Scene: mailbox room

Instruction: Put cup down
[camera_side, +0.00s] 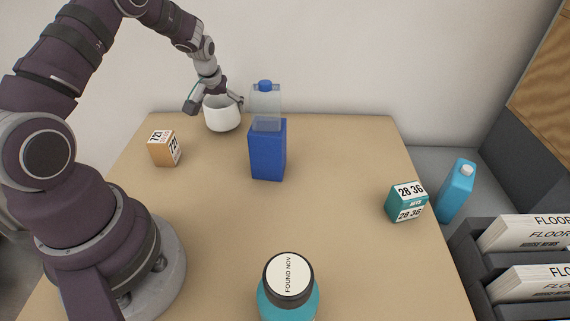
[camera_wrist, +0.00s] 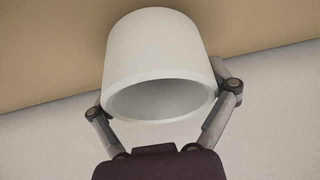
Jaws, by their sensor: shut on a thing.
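The white cup (camera_side: 221,115) is at the back left of the table in the side view, near the wall. My gripper (camera_side: 214,102) is shut on it, with a finger on each side. In the wrist view the cup (camera_wrist: 160,50) fills the middle, its open rim facing the camera, and it looks empty inside. The fingers of my gripper (camera_wrist: 163,100) press against both sides of the cup near its rim. Whether the cup's base touches the table I cannot tell.
The tan table (camera_side: 330,220) has free room in its middle. A blue box (camera_side: 267,150) stands right of the cup, with a clear bottle (camera_side: 265,103) behind it. An orange box (camera_side: 164,148) stands left. A teal box (camera_side: 406,202) and a teal jar (camera_side: 288,302) are nearer the camera.

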